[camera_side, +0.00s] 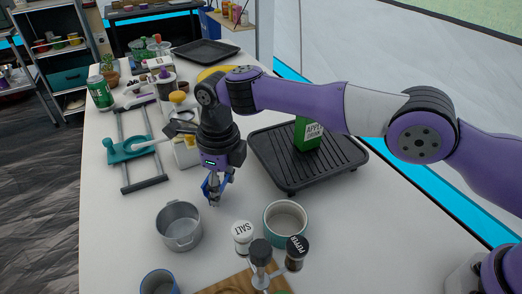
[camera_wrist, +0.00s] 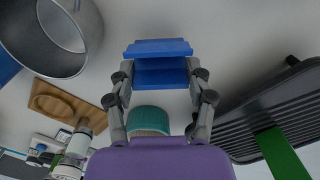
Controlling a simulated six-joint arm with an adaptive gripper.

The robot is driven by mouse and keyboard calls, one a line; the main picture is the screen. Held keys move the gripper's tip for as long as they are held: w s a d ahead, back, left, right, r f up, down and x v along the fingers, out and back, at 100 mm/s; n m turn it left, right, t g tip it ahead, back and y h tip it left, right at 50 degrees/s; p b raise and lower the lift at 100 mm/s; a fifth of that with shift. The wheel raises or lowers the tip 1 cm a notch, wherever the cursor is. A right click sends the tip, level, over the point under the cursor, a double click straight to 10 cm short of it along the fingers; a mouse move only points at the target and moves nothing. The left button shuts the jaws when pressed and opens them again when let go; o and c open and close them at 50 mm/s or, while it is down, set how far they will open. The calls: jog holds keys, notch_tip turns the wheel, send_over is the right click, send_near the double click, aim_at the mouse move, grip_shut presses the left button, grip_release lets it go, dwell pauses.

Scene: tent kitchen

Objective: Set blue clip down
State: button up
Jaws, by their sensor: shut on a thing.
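The blue clip (camera_wrist: 158,72) is between the fingers of my gripper (camera_wrist: 160,80) in the wrist view, and the fingers are shut on it. In the side view my gripper (camera_side: 214,190) points down over the white table (camera_side: 120,225), with a bit of the blue clip (camera_side: 206,187) showing beside the fingertips. The clip is low, close to the table top. I cannot tell whether it touches the table.
A grey metal pot (camera_side: 178,226) and a teal bowl (camera_side: 285,222) stand in front of my gripper. A black grill pan (camera_side: 265,150) with a green carton (camera_side: 308,134) on it is to the right. Salt (camera_side: 243,237) and pepper (camera_side: 296,252) shakers stand in front. Bare table lies around the clip.

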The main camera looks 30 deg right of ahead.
jog(key=shift+f, duration=0.3)
jog(key=shift+f, duration=0.1)
jog(key=shift+f, duration=0.25)
jog(key=shift+c, duration=0.3)
jog(key=o, duration=0.9)
jog(key=shift+r, duration=0.1)
